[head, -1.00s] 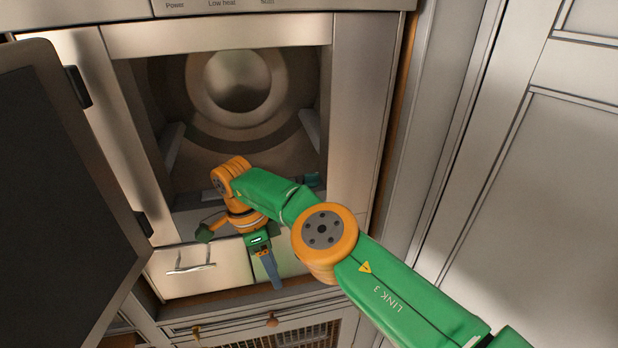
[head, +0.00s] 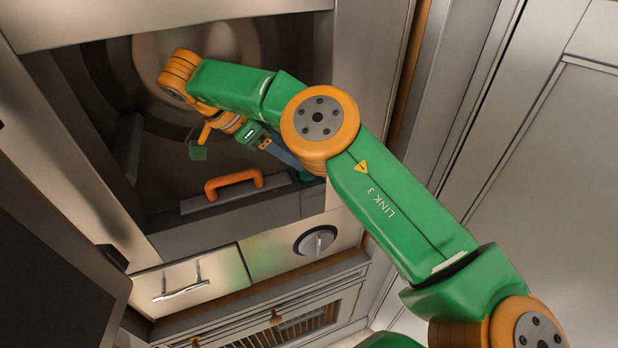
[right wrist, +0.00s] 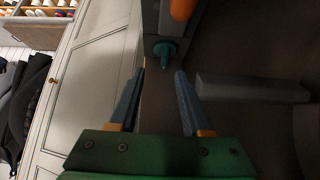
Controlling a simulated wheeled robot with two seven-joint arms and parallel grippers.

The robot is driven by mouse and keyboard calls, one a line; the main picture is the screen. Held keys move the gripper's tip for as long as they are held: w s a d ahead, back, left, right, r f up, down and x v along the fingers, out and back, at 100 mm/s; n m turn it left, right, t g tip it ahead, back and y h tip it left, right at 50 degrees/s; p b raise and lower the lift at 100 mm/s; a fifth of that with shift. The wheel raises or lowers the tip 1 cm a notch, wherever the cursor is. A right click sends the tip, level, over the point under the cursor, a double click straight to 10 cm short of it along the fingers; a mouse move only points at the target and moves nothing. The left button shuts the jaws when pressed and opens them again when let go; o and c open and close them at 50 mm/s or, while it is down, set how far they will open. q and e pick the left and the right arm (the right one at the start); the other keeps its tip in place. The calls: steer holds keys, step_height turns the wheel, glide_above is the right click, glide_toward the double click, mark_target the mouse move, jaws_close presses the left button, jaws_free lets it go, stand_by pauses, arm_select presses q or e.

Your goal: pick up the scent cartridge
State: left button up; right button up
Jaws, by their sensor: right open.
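A small teal piece, which looks like the scent cartridge (head: 306,176), sits at the right end of a grey unit in the cabinet opening, partly hidden by my fingers. In the right wrist view the teal cartridge (right wrist: 165,52) shows as a stubby knob just beyond and between my fingertips. My right gripper (right wrist: 160,74) is open and empty, with a finger on each side of the line to the cartridge. In the head view the right gripper (head: 304,171) points down and right toward it. My left gripper is not in view.
An orange handle (head: 234,184) stands on the grey unit (head: 235,222) left of the cartridge. A grey bar (right wrist: 252,88) lies right of my fingers in the right wrist view. An open dark door (head: 50,270) is at left. A dial (head: 316,241) is below.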

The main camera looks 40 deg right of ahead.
mark_target(305, 176)
steer(key=d+f, duration=0.2)
steer(key=d+f+p, duration=0.1)
steer(key=f, duration=0.1)
steer(key=shift+w, duration=0.25)
steer(key=shift+s, duration=0.35)
steer(key=shift+a, duration=0.15)
steer(key=c, duration=0.6)
jaws_close()
